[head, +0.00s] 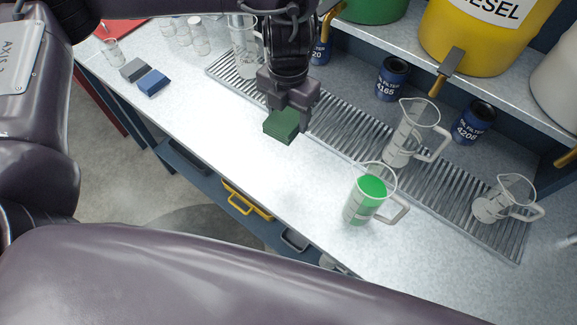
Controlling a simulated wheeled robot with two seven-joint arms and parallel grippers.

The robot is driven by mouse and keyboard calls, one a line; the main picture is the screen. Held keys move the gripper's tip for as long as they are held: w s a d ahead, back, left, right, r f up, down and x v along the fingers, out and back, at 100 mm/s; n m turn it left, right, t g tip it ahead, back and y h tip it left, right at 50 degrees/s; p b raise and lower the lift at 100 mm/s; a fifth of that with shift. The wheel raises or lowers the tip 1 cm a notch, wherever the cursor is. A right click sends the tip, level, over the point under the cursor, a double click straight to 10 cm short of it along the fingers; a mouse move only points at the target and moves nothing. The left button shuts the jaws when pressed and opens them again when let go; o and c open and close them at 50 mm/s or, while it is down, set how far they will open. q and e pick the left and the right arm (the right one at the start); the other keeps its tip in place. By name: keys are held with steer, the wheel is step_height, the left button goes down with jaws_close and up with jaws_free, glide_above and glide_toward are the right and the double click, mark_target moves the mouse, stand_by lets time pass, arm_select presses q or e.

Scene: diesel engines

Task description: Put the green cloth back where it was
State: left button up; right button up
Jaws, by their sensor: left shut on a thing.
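The green cloth (281,125) is a small folded block in the head view, near the middle of the bench. My left gripper (289,103) comes down from above and is shut on the green cloth. The cloth appears to be at or just above the bench top, beside the ribbed drain grate; I cannot tell if it touches the surface. A blue cloth (153,82) and a grey cloth (134,69) lie side by side on the bench at the left. My right gripper is not in view.
A jug with green liquid (366,199) stands on the bench to the right. Clear jugs (408,135) stand on the grate (335,140). Blue filter cans (393,78) and a yellow diesel container (480,40) are behind. Bench (215,125) left of the cloth is clear.

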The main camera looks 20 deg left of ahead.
arm_select(q)
steer(key=shift+d+f+m, duration=0.1)
steer(key=shift+m, duration=0.3)
glide_above(288, 169)
step_height(288, 169, down, 7)
step_height(288, 169, down, 9)
steer(key=shift+d+r+b, duration=0.1)
steer(key=shift+r+b, duration=0.1)
steer(key=shift+b, duration=0.5)
step_height(288, 169, down, 4)
steer(key=shift+r+b, duration=0.1)
steer(key=shift+b, duration=0.5)
steer(key=shift+f, duration=0.2)
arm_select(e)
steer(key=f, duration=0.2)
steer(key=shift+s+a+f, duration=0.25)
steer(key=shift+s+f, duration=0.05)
